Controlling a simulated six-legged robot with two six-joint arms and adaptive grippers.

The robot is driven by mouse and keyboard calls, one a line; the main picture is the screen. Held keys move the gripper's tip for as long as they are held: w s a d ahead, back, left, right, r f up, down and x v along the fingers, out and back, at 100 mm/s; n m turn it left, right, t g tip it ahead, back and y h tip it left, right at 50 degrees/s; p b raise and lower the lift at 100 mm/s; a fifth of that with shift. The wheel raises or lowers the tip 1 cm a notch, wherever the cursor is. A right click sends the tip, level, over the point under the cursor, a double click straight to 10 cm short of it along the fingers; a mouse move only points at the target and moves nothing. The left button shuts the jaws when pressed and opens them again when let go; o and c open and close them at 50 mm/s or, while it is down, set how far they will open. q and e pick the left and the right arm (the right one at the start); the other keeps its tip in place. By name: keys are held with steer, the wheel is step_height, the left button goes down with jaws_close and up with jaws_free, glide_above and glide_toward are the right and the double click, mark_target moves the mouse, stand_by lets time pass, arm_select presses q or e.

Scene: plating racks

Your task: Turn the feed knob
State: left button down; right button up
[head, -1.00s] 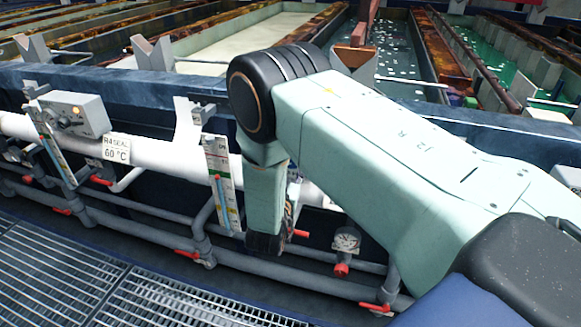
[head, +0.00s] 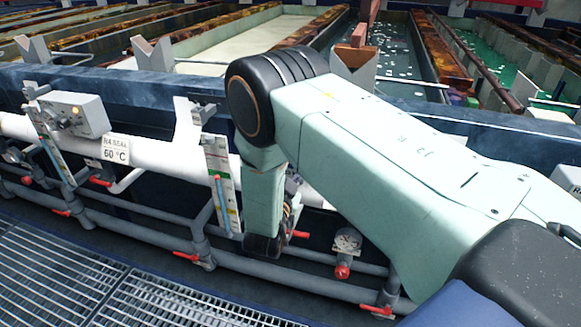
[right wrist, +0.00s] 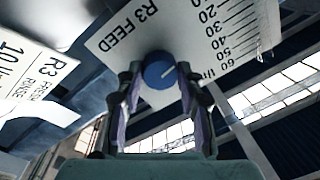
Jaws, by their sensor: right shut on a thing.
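In the head view my right arm hides the knob and most of the gripper. My left gripper is in neither view.
White pipe (head: 150,154) and grey pipes with red valve handles run along the tank front. Another label (right wrist: 28,75) is left of the knob. A grating (head: 60,285) covers the floor.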

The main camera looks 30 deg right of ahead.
stand_by(0.3)
steer(key=o, duration=1.2)
steer(key=shift+v, duration=3.7)
